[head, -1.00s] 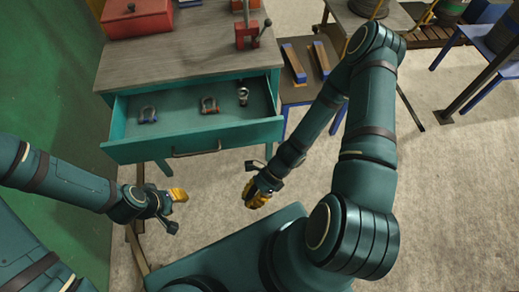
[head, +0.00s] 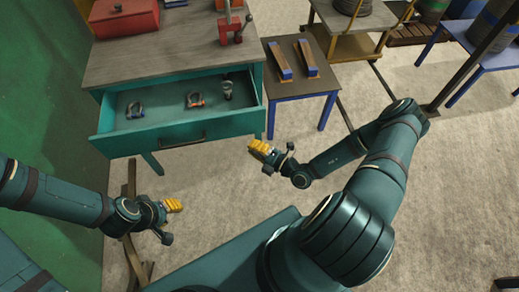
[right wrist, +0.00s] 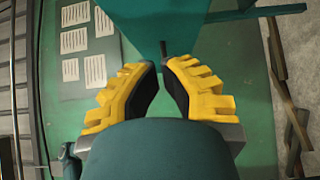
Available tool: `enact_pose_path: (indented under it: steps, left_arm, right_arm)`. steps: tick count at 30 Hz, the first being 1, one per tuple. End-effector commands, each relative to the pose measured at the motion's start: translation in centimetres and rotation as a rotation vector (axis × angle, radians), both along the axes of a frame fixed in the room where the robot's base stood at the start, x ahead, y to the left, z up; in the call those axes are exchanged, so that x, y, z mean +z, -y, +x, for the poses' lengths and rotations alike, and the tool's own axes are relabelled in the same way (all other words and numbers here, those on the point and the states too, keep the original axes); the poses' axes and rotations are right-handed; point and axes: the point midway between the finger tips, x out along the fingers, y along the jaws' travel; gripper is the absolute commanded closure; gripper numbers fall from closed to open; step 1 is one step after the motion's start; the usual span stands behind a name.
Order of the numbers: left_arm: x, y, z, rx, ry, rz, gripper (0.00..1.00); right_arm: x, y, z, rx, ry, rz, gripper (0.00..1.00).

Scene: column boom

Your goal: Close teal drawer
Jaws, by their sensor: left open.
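The teal drawer (head: 112,145) is pulled well out of the teal workbench in the head view. Its front has a dark bar handle (head: 182,143). Inside lie a shackle with blue ends (head: 135,111), a shackle with orange ends (head: 195,100) and a metal eye-type fitting (head: 227,90). My right gripper (head: 256,146) is just below the front's right end in the picture, and contact cannot be told. In the right wrist view its yellow fingers (right wrist: 160,66) have a narrow gap between the tips and hold nothing. My left gripper (head: 178,205) is open and empty, below the drawer's left part.
The workbench top (head: 165,55) carries a red box (head: 123,17) and a red clamp-like tool (head: 231,28). A small blue-legged table (head: 300,88) with two wooden-and-blue bars stands to its right. A green wall (head: 40,90) is at left. Open floor (head: 440,200) lies at right.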

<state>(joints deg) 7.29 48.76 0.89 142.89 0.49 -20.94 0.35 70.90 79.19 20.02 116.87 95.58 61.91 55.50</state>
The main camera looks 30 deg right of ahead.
Motion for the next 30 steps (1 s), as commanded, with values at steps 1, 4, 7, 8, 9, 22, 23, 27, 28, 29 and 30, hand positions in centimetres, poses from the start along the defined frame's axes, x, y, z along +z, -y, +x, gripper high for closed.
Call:
enact_pose_path:
  steps: [1,4,7,8,9,22,23,27,28,29,30]
  left_arm:
    - [-0.1,0.0,0.0,0.0,-0.001,0.0,0.59]
    - [-0.2,0.0,-0.1,-0.001,-0.002,0.0,0.59]
    - [-0.3,0.0,-0.1,-0.002,-0.002,0.0,0.59]
    - [-0.4,0.0,-0.1,-0.002,-0.003,0.0,0.59]
    - [-0.5,0.0,-0.2,-0.002,-0.003,0.0,0.59]
    - [-0.9,0.1,-0.3,-0.006,-0.007,-0.002,0.59]
    - [-0.9,0.1,-0.3,-0.006,-0.007,-0.002,0.59]
    - [-0.9,0.1,-0.3,-0.006,-0.007,-0.002,0.59]
    - [-0.9,0.1,-0.3,-0.006,-0.007,-0.002,0.59]
    - [-0.9,0.1,-0.3,-0.006,-0.007,-0.002,0.59]
    - [-0.9,0.1,-0.3,-0.006,-0.007,-0.002,0.59]
  right_arm:
    - [0.0,-0.6,0.9,0.002,0.001,0.002,1.0]
    - [0.0,-1.5,2.7,0.003,0.001,0.0,1.0]
    - [-0.1,-2.4,4.4,0.004,0.001,0.0,1.0]
    - [0.0,-2.6,4.9,0.004,0.001,0.0,1.0]
    - [-0.1,-2.4,5.5,0.002,0.001,-0.003,1.0]
    - [0.0,-1.3,8.6,0.002,-0.001,-0.003,1.0]
    - [0.0,-1.3,8.6,0.002,-0.001,-0.003,1.0]
    - [0.0,-1.3,8.6,0.002,-0.001,-0.002,1.0]
    - [0.0,-1.3,8.6,0.002,-0.001,-0.002,1.0]
    - [0.0,-1.3,8.6,0.002,-0.001,-0.002,1.0]
    - [0.0,-1.3,8.6,0.002,-0.001,-0.002,1.0]
